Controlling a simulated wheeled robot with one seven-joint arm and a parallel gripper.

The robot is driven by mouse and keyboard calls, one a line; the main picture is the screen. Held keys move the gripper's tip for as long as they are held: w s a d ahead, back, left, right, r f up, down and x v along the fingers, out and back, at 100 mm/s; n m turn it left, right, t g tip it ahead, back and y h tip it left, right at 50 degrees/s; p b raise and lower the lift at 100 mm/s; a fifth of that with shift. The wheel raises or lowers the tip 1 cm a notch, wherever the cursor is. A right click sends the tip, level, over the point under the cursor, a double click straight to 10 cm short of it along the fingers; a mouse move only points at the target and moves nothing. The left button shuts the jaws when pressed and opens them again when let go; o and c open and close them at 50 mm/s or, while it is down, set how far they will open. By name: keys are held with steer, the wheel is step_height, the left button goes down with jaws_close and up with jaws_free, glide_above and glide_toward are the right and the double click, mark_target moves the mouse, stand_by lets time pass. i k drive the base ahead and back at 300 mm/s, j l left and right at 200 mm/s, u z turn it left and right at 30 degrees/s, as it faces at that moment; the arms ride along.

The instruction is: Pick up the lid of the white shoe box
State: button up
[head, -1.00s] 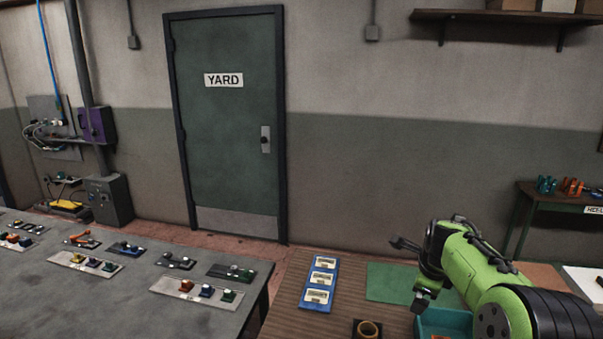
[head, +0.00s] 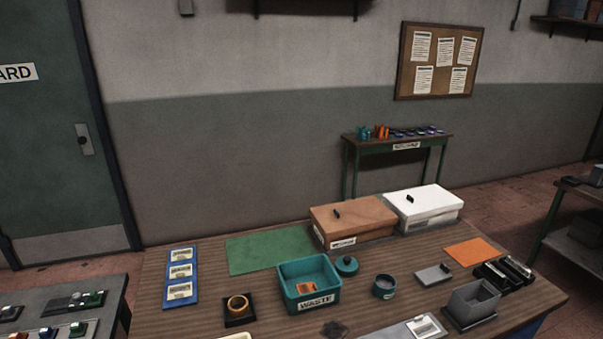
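The white shoe box (head: 428,217) stands at the back right of the wooden table in the head view. Its white lid (head: 432,199) sits on top, with a small dark knob (head: 410,199) on it. A brown box (head: 352,226) with a similar lid and dark knob stands close by on its left. My gripper is outside the view now, so I cannot see whether it is open or shut.
On the wooden table (head: 210,314) are a teal waste bin (head: 326,296), a teal lid (head: 347,265), a round tin (head: 384,287), a green mat (head: 268,250), an orange mat (head: 471,252) and a grey open box (head: 474,299). A side table (head: 400,143) stands behind.

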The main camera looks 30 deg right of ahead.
mark_target(416, 204)
steer(key=z, duration=2.2)
steer(key=i+l+z, duration=0.15)
steer(key=l, duration=0.25)
steer(key=i+l+z, duration=0.1)
steer(key=l, duration=0.3)
steer(key=i+l+z, duration=0.15)
steer(key=l, duration=0.25)
steer(key=i+l+z, duration=0.15)
steer(key=l, duration=0.25)
steer(key=i+l+z, duration=0.3)
steer(key=i, duration=0.65)
steer(key=i+l+z, duration=0.1)
steer(key=i+z, duration=0.2)
steer(key=i, duration=0.7)
steer(key=i+j+u, duration=0.1)
steer(key=i+u, duration=0.85)
steer(key=i+l+u, duration=0.3)
steer(key=i+u, duration=0.15)
steer(key=i+j+u, duration=0.25)
steer(key=i+u, duration=0.7)
steer(key=i+l+u, duration=0.1)
steer(key=i+u, duration=0.4)
steer(key=i, duration=0.15)
steer(key=i+u, duration=0.2)
steer(key=i, duration=0.6)
steer(key=i+l+u, duration=0.15)
steer(key=i, duration=0.65)
